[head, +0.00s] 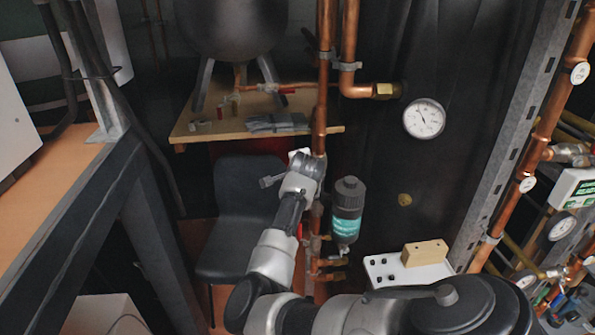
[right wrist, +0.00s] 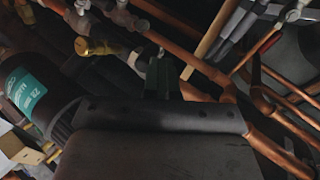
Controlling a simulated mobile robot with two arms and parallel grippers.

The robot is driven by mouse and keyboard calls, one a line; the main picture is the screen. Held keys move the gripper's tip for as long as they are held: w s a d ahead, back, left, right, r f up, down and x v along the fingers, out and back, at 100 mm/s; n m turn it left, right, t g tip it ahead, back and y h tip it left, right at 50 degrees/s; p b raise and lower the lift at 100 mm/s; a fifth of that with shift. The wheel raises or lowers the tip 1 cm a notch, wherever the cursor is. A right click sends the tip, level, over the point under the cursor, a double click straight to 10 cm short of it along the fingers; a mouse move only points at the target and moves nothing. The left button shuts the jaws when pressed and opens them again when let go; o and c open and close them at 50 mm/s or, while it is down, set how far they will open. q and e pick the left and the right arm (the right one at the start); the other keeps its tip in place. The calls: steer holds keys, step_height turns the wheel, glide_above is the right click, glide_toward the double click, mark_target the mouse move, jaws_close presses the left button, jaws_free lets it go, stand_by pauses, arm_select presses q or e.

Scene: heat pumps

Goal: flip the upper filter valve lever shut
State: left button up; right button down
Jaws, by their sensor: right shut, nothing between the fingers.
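The filter is a dark canister with a teal label (head: 346,222), right of the vertical copper pipe in the head view. It also shows at the left of the right wrist view (right wrist: 28,88). A small red piece, possibly a valve lever (head: 300,230), shows beside the pipe, partly behind my arm. A red handle (right wrist: 269,43) shows at the upper right of the wrist view; I cannot tell if it is the upper filter valve lever. My right gripper (right wrist: 158,76) is shut and empty, among the pipes beside the filter, apart from the red handle. My left gripper is out of view.
Copper pipes (right wrist: 195,62) run close around the right gripper. A brass fitting (right wrist: 92,47) is near the filter. In the head view, a gauge (head: 424,118) is on the dark panel, a white box (head: 383,270) stands below, and a dark chair (head: 240,200) is behind my arm.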

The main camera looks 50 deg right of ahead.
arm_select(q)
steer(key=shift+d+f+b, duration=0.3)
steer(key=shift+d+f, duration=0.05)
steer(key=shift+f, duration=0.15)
arm_select(e)
steer(key=shift+s+a+f+t+h, duration=0.15)
steer(key=shift+f, duration=0.4)
steer(key=shift+s+a+f+t+h, duration=0.1)
steer(key=shift+s+f+t+h, duration=0.05)
steer(key=shift+f, duration=0.5)
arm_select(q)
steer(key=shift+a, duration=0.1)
